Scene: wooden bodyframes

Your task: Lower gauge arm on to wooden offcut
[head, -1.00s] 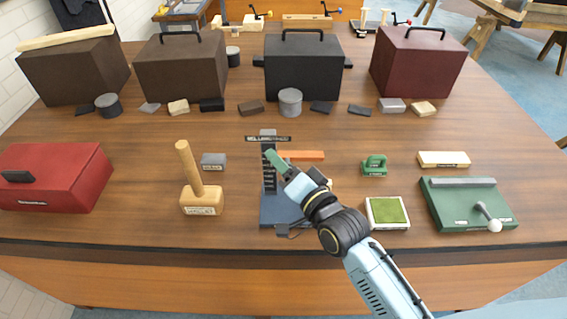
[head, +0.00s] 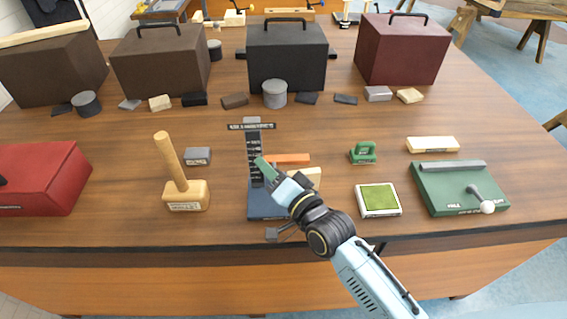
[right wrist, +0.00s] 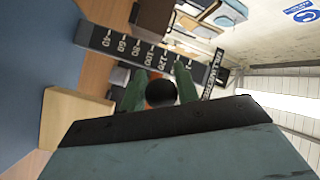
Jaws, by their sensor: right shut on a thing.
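The height gauge has a dark scale column (head: 254,140) on a dark blue base (head: 262,203) near the front of the table. Its orange arm (head: 290,160) sticks out to the right of the column. The pale wooden offcut (head: 308,176) is partly hidden behind my right gripper (head: 263,168). In the right wrist view the green fingers are shut around a round black knob (right wrist: 161,93), with orange behind it. The offcut (right wrist: 75,118) is at the left there, seemingly apart from the arm. The numbered scale (right wrist: 140,56) runs behind. My left gripper is out of view.
A mallet (head: 185,193) and grey block (head: 198,155) stand left of the gauge. A green-topped pad (head: 378,199), small green tool (head: 363,152) and green board (head: 455,190) lie to the right. Boxes stand at the back.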

